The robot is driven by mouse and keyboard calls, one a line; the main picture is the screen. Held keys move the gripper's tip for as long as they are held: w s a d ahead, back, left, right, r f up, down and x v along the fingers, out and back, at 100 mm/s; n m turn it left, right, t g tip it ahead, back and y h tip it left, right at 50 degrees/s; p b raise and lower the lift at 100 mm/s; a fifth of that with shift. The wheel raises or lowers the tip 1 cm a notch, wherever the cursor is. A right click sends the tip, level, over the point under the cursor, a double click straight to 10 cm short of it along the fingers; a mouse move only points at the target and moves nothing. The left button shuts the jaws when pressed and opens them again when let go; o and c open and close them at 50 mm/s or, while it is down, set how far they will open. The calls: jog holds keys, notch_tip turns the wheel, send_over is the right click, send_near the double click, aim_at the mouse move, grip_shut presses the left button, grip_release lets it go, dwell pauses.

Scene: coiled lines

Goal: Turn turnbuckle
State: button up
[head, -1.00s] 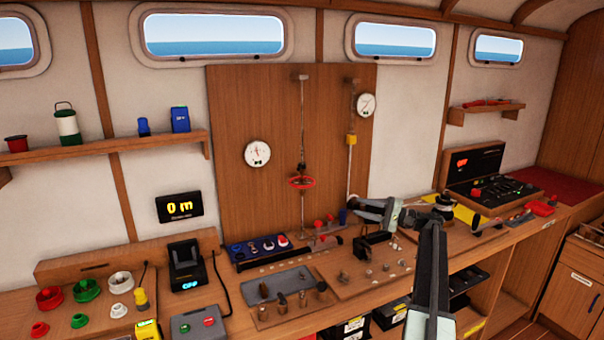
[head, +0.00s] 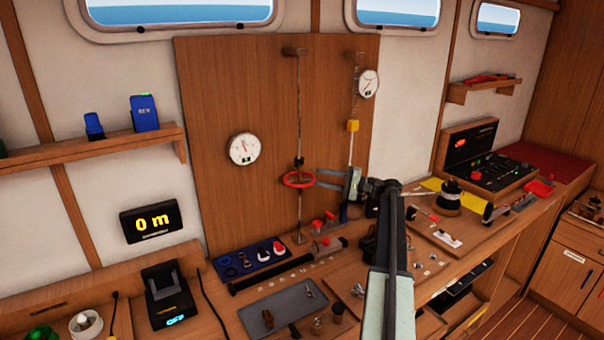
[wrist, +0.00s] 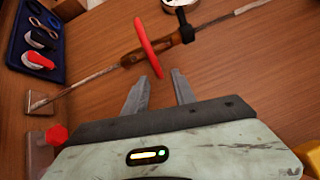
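The turnbuckle is on a thin vertical line in front of the wooden board, and its red ring (head: 298,180) stands out around it.
A second line with a yellow block (head: 353,126) hangs to the right, close to my wrist. Dial gauges (head: 243,149) (head: 368,83) are on the board. Below are a blue tray (head: 233,268) and red-topped fittings (head: 317,226). Air left of the line is clear.

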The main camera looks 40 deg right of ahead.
aim_at(311, 175)
jog(key=x, duration=0.7)
jog(key=shift+w+a+p, duration=0.1)
jog(key=shift+p, duration=0.25)
grip_shut()
